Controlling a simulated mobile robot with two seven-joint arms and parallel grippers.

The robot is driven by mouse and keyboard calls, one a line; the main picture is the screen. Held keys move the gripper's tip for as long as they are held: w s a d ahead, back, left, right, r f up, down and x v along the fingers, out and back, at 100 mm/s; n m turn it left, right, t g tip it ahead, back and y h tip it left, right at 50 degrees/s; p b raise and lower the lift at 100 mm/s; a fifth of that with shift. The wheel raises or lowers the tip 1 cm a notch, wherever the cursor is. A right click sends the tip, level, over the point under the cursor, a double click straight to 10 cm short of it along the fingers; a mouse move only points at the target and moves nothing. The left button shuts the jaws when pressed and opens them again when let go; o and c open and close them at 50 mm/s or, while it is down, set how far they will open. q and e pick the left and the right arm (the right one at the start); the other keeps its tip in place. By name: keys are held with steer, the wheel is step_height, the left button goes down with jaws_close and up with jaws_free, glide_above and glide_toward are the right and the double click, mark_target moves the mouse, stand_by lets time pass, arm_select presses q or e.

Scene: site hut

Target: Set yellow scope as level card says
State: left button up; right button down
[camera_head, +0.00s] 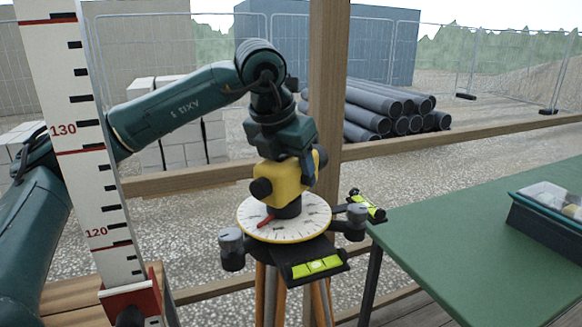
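The yellow scope (283,186) stands upright above a white round dial (262,229) with tick marks. A red pointer (266,221) lies over the dial's front left part. Below are grey foot screws (231,246) and two green spirit vials, one in front (316,266) and one at the right (368,206). My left gripper (300,168) reaches down over the scope's top, with a finger against or in front of its upper right. The other finger is hidden, so its grip is unclear. My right gripper is out of view. I see no level card.
A tall measuring staff (88,160) marked 130 and 120 stands at the left, with a red and white piece (130,300) low on it. A green table (470,245) with a dark tray (545,235) is at the right. A wooden post (328,90) rises behind the scope.

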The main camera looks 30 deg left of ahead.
arm_select(q)
steer(key=c, duration=0.9)
steer(key=shift+o, duration=0.2)
steer(key=shift+m+b, duration=0.35)
steer(key=shift+m, duration=0.05)
steer(key=o, duration=1.4)
steer(key=v, duration=1.3)
steer(key=shift+a+r, duration=0.1)
